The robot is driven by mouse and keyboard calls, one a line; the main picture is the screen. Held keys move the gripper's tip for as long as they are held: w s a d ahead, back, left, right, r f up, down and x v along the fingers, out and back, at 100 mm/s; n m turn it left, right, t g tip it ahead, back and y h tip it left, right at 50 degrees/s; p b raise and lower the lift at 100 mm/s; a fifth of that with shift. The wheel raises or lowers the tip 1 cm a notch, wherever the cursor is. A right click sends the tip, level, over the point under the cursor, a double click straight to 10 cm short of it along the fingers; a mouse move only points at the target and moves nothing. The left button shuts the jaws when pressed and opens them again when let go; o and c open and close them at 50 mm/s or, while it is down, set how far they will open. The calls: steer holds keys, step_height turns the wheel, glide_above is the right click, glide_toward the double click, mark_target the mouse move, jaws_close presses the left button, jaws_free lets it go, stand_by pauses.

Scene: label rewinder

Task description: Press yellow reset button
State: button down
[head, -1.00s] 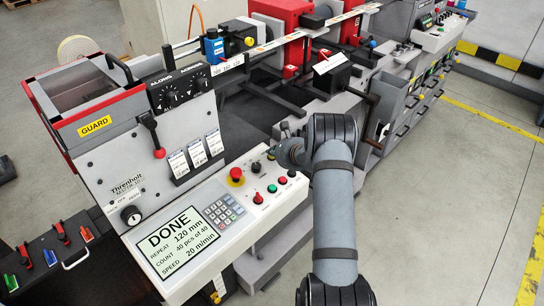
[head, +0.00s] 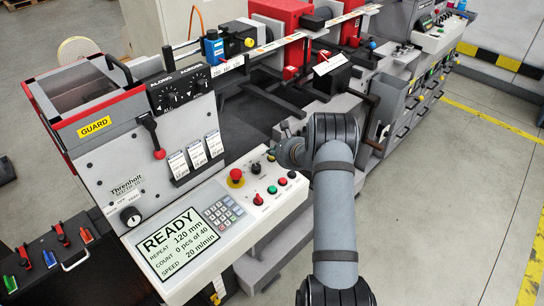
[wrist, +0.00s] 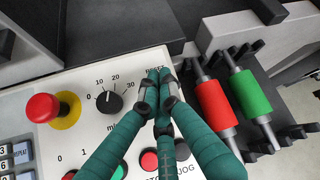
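The yellow reset button is hidden behind my fingertips. A partly covered RESET label shows at the panel's top edge in the wrist view. My gripper (wrist: 160,92) is shut and empty, its fingertips bunched just below that label, over the button's place. I cannot tell whether they touch the button. In the head view my gripper (head: 277,153) reaches from the right to the upper right corner of the white control panel (head: 222,248). The panel's display (head: 183,243) reads READY, 120 mm, 0 pcs of 40, 20 m/min.
Left of my fingertips are a speed knob (wrist: 108,101) and a red emergency stop (wrist: 42,107) on a yellow base. A green button (head: 272,189) and red controls sit below. Red and green rollers (wrist: 214,102) lie right of the fingers in the wrist view.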

steer(key=shift+r, duration=0.4)
steer(key=r, duration=0.1)
steer(key=r+p, duration=0.1)
steer(key=r, duration=0.1)
steer(key=r+p, duration=0.1)
steer(key=r, duration=0.1)
steer(key=shift+s+d, duration=0.3)
steer(key=shift+d, duration=0.05)
steer(key=shift+f, duration=0.15)
stand_by(0.4)
steer(key=shift+a+f, duration=0.1)
steer(key=shift+f, duration=0.65)
steer(key=shift+w+r+p, duration=0.15)
steer(key=shift+r+p, duration=0.25)
steer(key=shift+p, duration=0.75)
steer(key=shift+s+d+r+p, duration=0.15)
steer(key=shift+d+r+p, duration=0.05)
steer(key=shift+r+p, duration=1)
steer(key=shift+s+d+r+p, duration=0.15)
steer(key=shift+r+p, duration=0.9)
steer(key=shift+r, duration=0.15)
